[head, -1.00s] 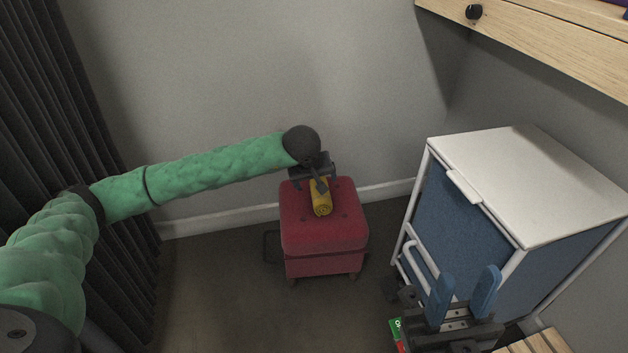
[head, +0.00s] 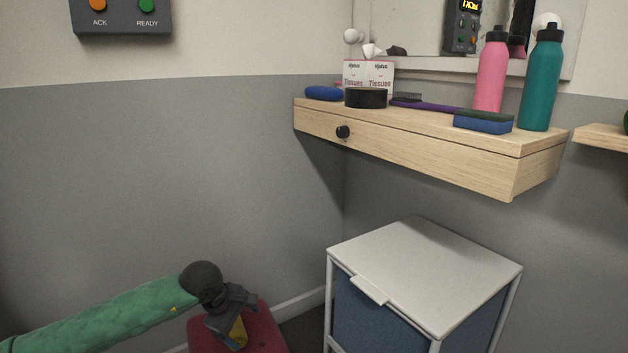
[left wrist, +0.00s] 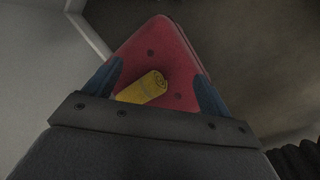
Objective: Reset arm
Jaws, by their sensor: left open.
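My left gripper (head: 232,318) reaches in from the lower left in the head view, over the red stool (head: 265,335). In the left wrist view its two blue fingers stand wide apart, and the gripper is open. A yellow cylinder (left wrist: 143,88) lies on the red stool top (left wrist: 160,48) between and beyond the fingers. It also shows in the head view, partly hidden by the gripper (head: 238,336). I cannot tell whether the fingers touch it. My right gripper is not in view now.
A blue hamper with a white lid (head: 425,272) stands to the right. Above it, a wooden wall shelf (head: 420,140) juts out, holding a pink bottle (head: 491,75), a teal bottle (head: 541,85) and a tissue box (head: 368,76). A grey ACK/READY panel (head: 122,18) hangs at upper left.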

